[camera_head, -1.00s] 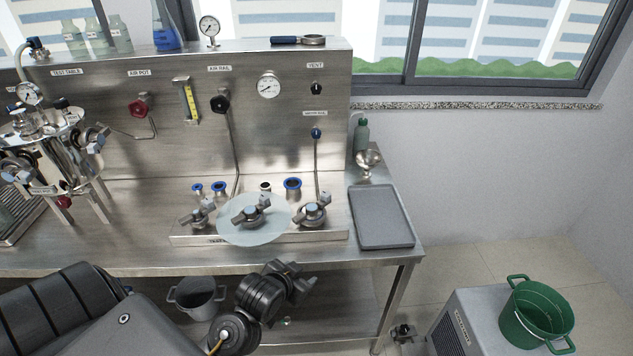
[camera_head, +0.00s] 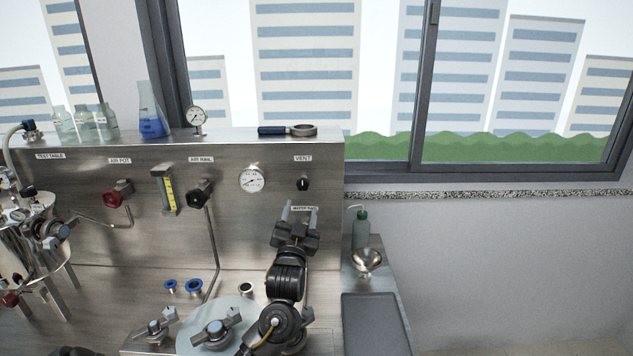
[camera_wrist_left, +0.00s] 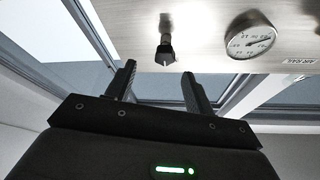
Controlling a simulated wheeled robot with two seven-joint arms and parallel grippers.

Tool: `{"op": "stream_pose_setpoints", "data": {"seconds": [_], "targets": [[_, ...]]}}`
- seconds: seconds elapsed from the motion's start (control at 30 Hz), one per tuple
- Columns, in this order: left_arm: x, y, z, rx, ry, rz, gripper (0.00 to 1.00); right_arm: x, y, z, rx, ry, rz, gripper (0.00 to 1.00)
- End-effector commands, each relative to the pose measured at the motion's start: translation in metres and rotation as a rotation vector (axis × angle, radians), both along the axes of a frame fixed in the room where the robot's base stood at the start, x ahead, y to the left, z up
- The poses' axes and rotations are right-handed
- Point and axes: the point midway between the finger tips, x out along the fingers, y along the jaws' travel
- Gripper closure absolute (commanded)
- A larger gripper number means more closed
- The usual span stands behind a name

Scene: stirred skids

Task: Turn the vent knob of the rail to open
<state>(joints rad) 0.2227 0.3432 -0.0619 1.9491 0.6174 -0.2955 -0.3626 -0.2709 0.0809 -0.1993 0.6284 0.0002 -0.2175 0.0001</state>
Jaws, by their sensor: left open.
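The vent knob (camera_head: 303,183) is a small black knob on the steel back panel, under the VENT label (camera_head: 303,159). In the left wrist view the knob (camera_wrist_left: 165,50) shows ahead of the fingers, its pointer bar along the picture's vertical. My left gripper (camera_head: 298,210) is raised in front of the panel, just below the knob, with its fingers pointing up towards it. Its two fingers (camera_wrist_left: 158,78) are apart with nothing between them, and the knob lies beyond their tips, apart from them. The gripper partly covers the water label. My right gripper is out of view.
A round gauge (camera_head: 252,178) sits left of the knob, with the black AIR RAIL knob (camera_head: 200,194) further left. A wash bottle (camera_head: 361,229) and a metal funnel (camera_head: 367,260) stand right of the panel. A clamp-like tool (camera_head: 288,130) lies on the top ledge.

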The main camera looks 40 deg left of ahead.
Motion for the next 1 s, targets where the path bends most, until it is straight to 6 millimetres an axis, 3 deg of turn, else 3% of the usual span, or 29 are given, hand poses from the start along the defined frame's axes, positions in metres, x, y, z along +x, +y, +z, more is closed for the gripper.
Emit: {"op": "stream_pose_setpoints", "data": {"seconds": [0.13,0.37,0.47,0.6,0.7,1.0], "targets": [[0.006,0.003,0.003,0.001,0.002,0.000,0.47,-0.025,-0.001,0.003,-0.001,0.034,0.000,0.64],[0.042,0.020,0.015,0.001,0.010,0.001,0.47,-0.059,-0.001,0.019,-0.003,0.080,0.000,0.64],[0.057,0.029,0.022,0.001,0.010,0.000,0.47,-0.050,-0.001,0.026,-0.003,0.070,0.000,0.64],[0.076,0.039,0.029,-0.001,0.010,0.000,0.47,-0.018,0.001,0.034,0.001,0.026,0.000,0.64],[0.085,0.044,0.032,0.001,0.009,-0.002,0.47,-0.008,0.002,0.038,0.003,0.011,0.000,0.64],[0.094,0.050,0.033,-0.001,0.008,-0.003,0.47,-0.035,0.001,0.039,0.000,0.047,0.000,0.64]]}}
